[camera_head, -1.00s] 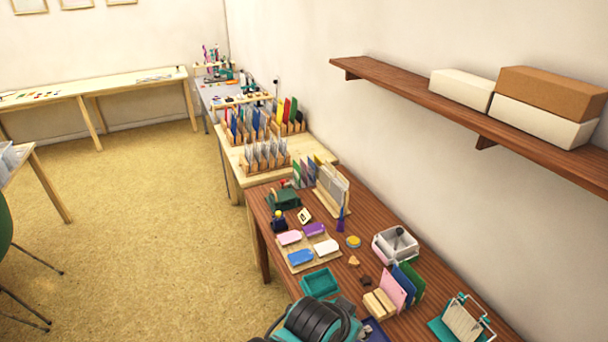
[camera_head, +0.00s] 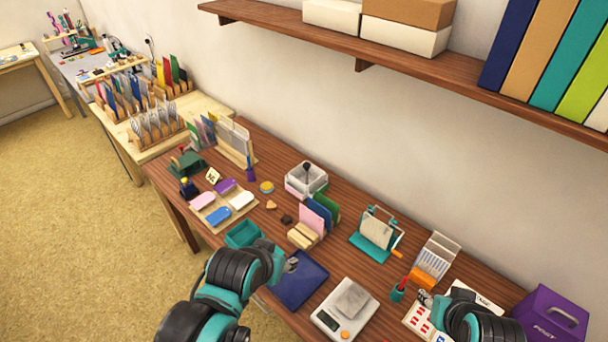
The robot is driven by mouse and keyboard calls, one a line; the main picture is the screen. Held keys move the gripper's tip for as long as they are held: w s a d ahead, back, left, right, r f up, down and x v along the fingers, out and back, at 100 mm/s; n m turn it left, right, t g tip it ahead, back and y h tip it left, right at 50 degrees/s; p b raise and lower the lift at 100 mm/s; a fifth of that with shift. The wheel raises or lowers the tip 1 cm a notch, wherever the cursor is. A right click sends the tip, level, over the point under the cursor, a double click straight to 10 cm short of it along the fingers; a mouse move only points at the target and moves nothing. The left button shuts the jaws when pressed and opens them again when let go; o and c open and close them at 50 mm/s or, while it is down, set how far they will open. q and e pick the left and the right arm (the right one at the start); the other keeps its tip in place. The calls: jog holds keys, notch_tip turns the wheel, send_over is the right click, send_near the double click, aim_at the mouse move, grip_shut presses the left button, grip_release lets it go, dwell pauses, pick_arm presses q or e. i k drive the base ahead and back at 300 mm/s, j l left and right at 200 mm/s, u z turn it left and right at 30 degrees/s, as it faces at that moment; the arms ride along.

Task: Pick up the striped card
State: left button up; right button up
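I cannot make out a striped card for certain. Pink, blue and green cards (camera_head: 313,217) stand upright in a wooden holder (camera_head: 301,236) mid-table. Other upright cards stand in a rack (camera_head: 235,141) at the table's far left. My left gripper (camera_head: 292,265) is over the dark blue mat (camera_head: 300,282), in front of the wooden holder; its fingers are too small to read. My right gripper (camera_head: 425,298) is at the table's right, by a sheet with red marks (camera_head: 417,320); its fingers are also unclear.
A scale (camera_head: 327,322), teal tray (camera_head: 243,233), inkpad tray (camera_head: 211,221) and white box with a handle (camera_head: 305,182) stand on the brown table. A teal stand (camera_head: 369,247), clear rack (camera_head: 437,255) and purple box (camera_head: 548,318) are to the right. A shelf (camera_head: 295,32) runs above.

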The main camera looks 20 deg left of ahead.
aim_at(200, 127)
jog(key=i+j+z, duration=0.35)
jog(key=j, duration=1)
jog(key=j+z, duration=0.4)
jog(key=j, duration=1)
jog(key=j+z, duration=0.35)
jog(key=j, duration=1.1)
